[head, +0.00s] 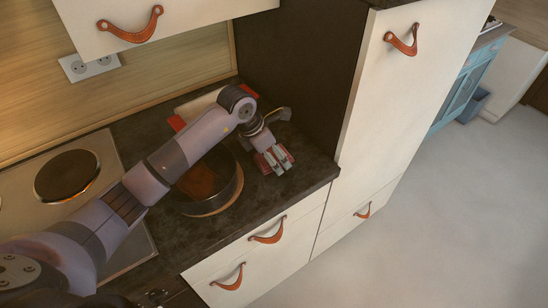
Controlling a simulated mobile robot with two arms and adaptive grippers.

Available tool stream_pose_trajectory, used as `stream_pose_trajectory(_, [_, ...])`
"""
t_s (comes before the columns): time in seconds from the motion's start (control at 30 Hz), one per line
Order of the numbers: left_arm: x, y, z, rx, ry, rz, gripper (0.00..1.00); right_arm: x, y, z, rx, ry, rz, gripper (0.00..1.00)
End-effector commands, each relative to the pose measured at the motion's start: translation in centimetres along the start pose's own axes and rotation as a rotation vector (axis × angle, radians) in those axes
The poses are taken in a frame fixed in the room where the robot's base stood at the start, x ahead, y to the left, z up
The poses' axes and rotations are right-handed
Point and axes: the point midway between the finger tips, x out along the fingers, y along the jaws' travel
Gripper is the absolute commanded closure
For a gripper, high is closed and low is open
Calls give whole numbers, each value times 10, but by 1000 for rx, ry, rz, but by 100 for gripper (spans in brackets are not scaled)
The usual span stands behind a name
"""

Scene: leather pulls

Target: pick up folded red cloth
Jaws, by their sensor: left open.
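A small red thing, which looks like the folded red cloth (289,155), lies on the dark countertop near its front right corner. My left gripper (273,161) points down right over it, with the fingers open. Red shows beside and between the fingers. The fingers and hand hide much of the cloth, and I cannot tell whether they touch it. My right gripper is not in view.
A dark pan (217,201) with reddish-brown contents stands on a round wooden board, close left of my gripper and partly under my arm. A white, red-handled dish (197,104) stands behind. A tall cabinet (400,90) bounds the right. A hob plate (66,176) is at left.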

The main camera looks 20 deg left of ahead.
Motion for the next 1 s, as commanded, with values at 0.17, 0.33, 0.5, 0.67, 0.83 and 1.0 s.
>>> stream_pose_trajectory(0.17, [2, 0, -1, 1, 0, 0, 22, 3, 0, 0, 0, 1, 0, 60])
stream_pose_trajectory(0.33, [2, 0, -1, 1, 0, 0, 22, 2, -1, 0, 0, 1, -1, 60])
stream_pose_trajectory(0.5, [2, 0, -1, 1, 0, 0, 29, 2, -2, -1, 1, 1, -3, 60])
stream_pose_trajectory(0.67, [2, 0, -1, 1, 0, 0, 39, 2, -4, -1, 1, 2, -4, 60])
stream_pose_trajectory(0.83, [2, 0, -1, 1, 0, 0, 50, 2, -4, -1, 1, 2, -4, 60])
stream_pose_trajectory(1.0, [2, 0, -1, 1, 0, 0, 62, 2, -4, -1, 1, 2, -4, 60])
